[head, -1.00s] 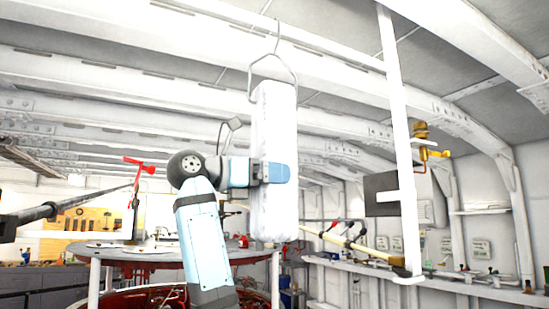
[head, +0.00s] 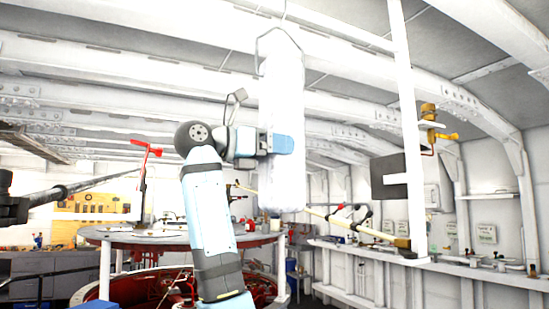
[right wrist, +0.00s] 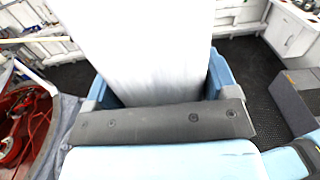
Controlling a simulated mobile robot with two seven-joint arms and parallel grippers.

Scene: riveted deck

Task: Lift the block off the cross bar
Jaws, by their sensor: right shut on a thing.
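The block (head: 282,125) is a long white piece, upright in the middle of the head view. My right gripper (head: 272,144) is shut on the block at mid-height. In the right wrist view the block (right wrist: 150,45) stands between both blue fingers. My left gripper is not in view.
A white post (head: 409,130) with a dark plate (head: 389,176) stands right of the block. A round table (head: 180,238) is behind my right arm. A dark rod (head: 95,185) reaches in at the left. White ceiling beams run overhead.

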